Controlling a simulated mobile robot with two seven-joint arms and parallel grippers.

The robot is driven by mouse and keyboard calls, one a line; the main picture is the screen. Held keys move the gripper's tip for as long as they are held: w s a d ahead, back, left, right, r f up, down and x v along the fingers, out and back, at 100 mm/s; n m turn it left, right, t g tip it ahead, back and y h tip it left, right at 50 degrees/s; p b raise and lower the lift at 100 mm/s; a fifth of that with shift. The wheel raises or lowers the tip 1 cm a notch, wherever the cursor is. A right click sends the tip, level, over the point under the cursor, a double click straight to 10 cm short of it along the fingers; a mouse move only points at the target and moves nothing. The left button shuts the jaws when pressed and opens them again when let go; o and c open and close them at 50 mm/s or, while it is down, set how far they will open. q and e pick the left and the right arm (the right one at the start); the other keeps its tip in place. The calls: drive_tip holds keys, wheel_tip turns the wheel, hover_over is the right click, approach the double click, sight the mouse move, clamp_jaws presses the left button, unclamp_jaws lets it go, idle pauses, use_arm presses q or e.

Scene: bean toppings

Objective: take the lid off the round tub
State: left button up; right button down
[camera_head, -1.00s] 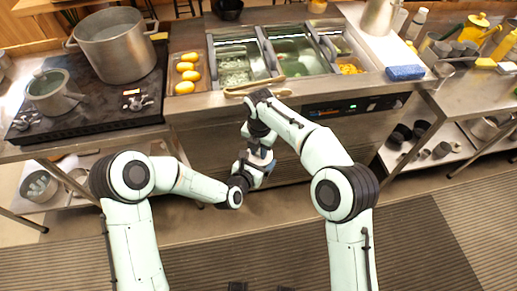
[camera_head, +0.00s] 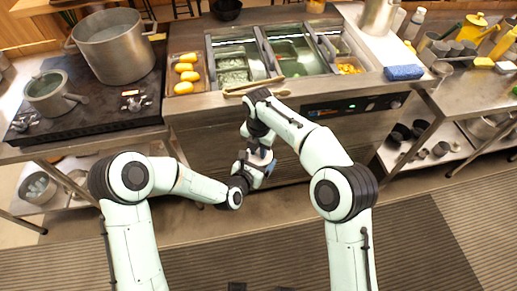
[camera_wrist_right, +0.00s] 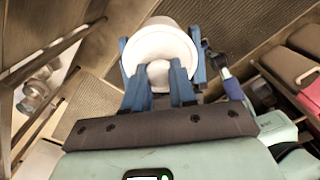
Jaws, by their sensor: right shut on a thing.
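The round white tub (camera_wrist_right: 160,48) shows in the right wrist view, with a pale rounded knob (camera_wrist_right: 158,72) on its near side. My right gripper (camera_wrist_right: 160,80) is shut on this knob of the lid, its blue fingers on either side. The seam between lid and tub cannot be made out. In the head view the tub (camera_head: 262,157) is a small pale patch between my two grippers, mostly hidden by them. My left gripper (camera_head: 252,174) is at the tub from the left and below; its fingers are too small and covered to tell their state.
A steel counter holds food wells (camera_head: 235,62), a tray of yellow items (camera_head: 186,74), wooden tongs (camera_head: 255,87) and a blue sponge (camera_head: 404,73). A large pot (camera_head: 112,47) and a small pan (camera_head: 50,92) stand on the stove. The floor in front is clear.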

drive_tip(key=shift+a+r, duration=0.35)
drive_tip(key=shift+r, duration=0.55)
drive_tip(key=shift+d+r, duration=0.2)
drive_tip(key=shift+r, duration=0.05)
